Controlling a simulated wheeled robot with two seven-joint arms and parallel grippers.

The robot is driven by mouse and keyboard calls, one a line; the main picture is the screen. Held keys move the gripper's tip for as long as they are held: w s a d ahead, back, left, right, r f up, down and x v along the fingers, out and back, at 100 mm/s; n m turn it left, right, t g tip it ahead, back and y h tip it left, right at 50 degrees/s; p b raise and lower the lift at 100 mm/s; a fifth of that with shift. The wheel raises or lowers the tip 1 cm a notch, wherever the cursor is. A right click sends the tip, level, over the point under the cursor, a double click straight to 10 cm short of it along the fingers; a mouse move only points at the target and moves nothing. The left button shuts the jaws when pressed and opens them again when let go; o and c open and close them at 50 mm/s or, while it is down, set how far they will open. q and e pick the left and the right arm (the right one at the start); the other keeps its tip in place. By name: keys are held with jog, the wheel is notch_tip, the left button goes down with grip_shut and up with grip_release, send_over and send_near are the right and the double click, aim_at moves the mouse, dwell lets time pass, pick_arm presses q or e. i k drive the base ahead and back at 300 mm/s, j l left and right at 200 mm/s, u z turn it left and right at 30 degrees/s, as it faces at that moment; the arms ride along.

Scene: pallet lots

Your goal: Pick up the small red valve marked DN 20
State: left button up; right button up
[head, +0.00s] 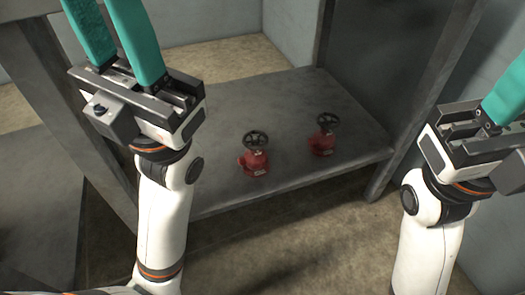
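Two red valves with dark handwheels stand upright on a grey shelf (225,195). One valve (255,162) is left of centre, nearer the front edge. The other valve (322,143) is to its right and slightly farther back. Each has a small pale label, too small to read, so I cannot tell which is marked DN 20. My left gripper (107,25) is raised at upper left, apart from both valves. Its teal fingers show a gap, with their tips beyond the top edge. My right gripper (505,100) is at the right edge, also apart from the valves, with only one finger showing.
The shelf sits between grey uprights, with a dark side panel (390,70) at right. Another grey surface (45,190) lies at left. The shelf around the valves is clear. Concrete floor (300,250) shows in front, and pale walls stand behind.

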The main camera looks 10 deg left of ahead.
aim_at(254, 165)
jog(key=i+l+u, duration=0.1)
jog(key=l+u, duration=0.2)
jog(key=l, duration=0.8)
jog(key=l+u, duration=0.25)
jog(key=l, duration=0.8)
